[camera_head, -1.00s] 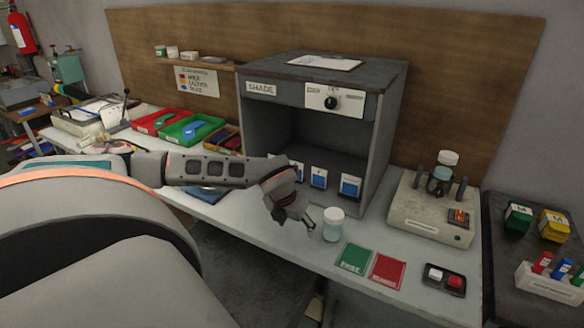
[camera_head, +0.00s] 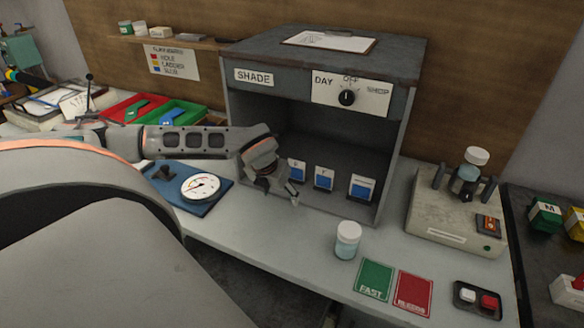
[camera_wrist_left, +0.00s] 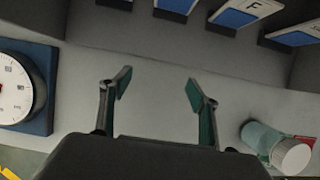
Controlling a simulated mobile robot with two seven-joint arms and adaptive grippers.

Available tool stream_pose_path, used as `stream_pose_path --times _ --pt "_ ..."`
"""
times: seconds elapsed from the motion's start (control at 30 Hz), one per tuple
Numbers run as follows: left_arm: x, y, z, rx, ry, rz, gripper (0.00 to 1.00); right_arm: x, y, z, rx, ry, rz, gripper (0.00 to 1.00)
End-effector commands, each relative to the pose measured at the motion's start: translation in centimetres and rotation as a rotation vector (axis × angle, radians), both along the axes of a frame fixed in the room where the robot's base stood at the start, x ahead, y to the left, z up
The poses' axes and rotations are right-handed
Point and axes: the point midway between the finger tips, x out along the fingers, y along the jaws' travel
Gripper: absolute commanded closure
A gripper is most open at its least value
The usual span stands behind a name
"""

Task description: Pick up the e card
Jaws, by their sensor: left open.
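Several white-and-blue cards stand in a row on the floor of the grey shade box, near its front. In the head view I see a left card (camera_head: 297,170), a middle card (camera_head: 323,178) and a right card (camera_head: 362,188); their letters are too small to read surely. In the left wrist view one card reads F (camera_wrist_left: 247,11), and the card left of it (camera_wrist_left: 176,6) is cut off by the top edge, its letter hidden. My left gripper (camera_head: 285,197) is open and empty in front of the box; its spread fingers (camera_wrist_left: 157,88) point toward the cards. My right gripper is out of view.
A lidded jar (camera_head: 347,241) stands right of the gripper. A dial gauge on a blue base (camera_head: 176,186) lies to the left. The shade box (camera_head: 398,150) has side walls and a roof. Green (camera_head: 375,280) and red (camera_head: 413,292) cards lie at the front right.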

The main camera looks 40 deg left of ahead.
Motion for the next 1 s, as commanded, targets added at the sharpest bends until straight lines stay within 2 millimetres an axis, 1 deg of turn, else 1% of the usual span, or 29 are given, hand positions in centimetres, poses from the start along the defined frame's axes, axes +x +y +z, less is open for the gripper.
stream_pose_path --times 0.07,0.17,0.4,0.5,0.6,0.77,0.87,1.0 --pt "0.1 0.0 0.0 -0.001 0.0 0.0 0.39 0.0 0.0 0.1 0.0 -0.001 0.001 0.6" --pt "1.0 0.2 0.1 -0.002 -0.003 0.002 0.39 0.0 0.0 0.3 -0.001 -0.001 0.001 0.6" --pt "4.9 1.5 0.2 -0.002 -0.003 0.003 0.39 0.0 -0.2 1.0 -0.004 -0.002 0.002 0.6" --pt "6.1 1.9 0.1 -0.002 -0.002 0.002 0.39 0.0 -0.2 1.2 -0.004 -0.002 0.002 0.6" --pt "6.9 2.1 0.1 -0.002 -0.001 0.001 0.39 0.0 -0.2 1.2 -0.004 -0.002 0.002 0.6" --pt "7.6 2.4 0.0 -0.001 0.0 0.001 0.39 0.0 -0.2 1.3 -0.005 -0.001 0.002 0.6" --pt "8.6 2.6 0.1 -0.002 -0.002 0.002 0.39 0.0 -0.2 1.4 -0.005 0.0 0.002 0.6" --pt "10.5 3.2 0.1 -0.002 -0.002 0.002 0.39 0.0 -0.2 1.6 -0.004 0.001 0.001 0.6"
